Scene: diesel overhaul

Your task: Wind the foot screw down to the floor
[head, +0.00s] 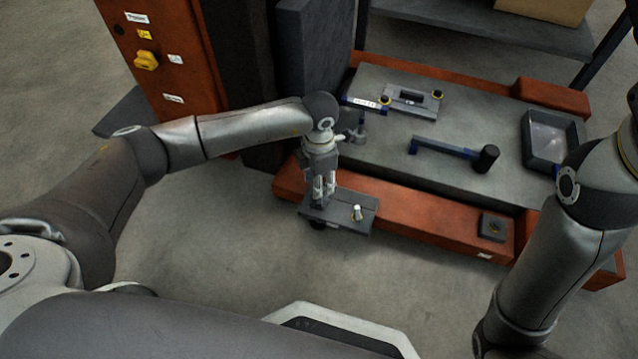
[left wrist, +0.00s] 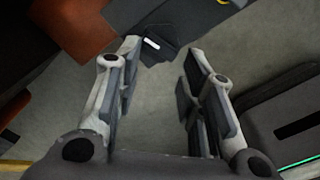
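A grey bracket plate (head: 340,212) juts out from the front of the orange base frame. A short, pale upright pin (head: 357,212) stands on it. A dark round part (head: 318,225) shows under its left end, close to the floor; I cannot tell whether it touches the floor. My left gripper (head: 322,197) points down over the plate's left end and hides what is there, so the screw's top is not clear. In the left wrist view my left gripper (left wrist: 163,52) is open, with nothing seen between the fingers. A dark part with a white bar (left wrist: 152,43) lies beyond the fingertips.
The orange frame (head: 420,215) carries a grey bench top with a blue-ended bar (head: 440,146), a black cylinder (head: 487,158) and a dark tray (head: 553,143). A second small plate (head: 492,228) is at the frame's right. An orange cabinet (head: 165,70) stands behind my left arm. The front floor is clear.

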